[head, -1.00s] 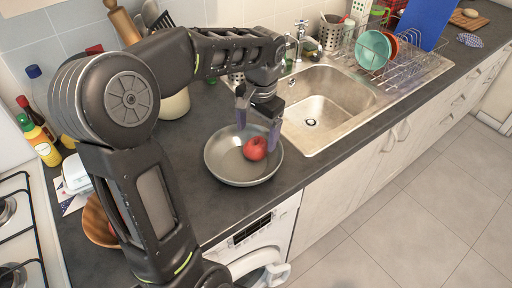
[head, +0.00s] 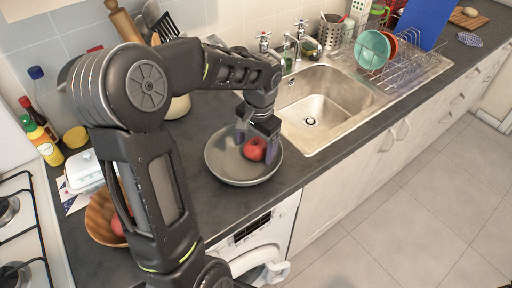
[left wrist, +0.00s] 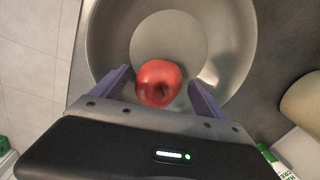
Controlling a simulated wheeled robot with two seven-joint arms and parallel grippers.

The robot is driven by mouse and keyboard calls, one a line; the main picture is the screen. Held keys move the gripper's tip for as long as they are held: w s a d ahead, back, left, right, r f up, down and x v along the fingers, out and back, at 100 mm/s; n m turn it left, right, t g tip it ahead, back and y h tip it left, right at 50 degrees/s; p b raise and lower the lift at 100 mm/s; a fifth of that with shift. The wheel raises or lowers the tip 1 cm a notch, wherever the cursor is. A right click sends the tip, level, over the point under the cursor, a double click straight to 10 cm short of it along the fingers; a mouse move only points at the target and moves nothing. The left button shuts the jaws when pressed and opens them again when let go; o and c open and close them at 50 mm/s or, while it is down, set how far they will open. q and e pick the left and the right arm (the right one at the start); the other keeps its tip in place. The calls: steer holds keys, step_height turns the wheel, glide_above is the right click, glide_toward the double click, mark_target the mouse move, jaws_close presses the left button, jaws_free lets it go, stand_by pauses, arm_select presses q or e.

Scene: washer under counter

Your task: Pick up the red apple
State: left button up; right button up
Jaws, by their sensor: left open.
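The red apple (head: 255,149) sits in a grey metal pan (head: 222,168) on the dark counter. My left gripper (head: 257,148) is open and lowered over the pan, with its purple fingers around or just above the apple. In the left wrist view the apple (left wrist: 160,82) lies between the two open fingertips (left wrist: 158,86), and the pan (left wrist: 103,35) is behind it. I cannot tell whether either finger touches the apple. My right gripper is not in view.
A steel sink (head: 328,98) is to the right of the pan, with a dish rack (head: 398,62) beyond it. A wooden bowl (head: 101,218) and a white butter dish (head: 84,171) are at the left. A washer (head: 262,245) stands under the counter.

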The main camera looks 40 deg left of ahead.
arm_select(q)
steer(key=shift+c, duration=0.2)
steer(key=c, duration=1.5)
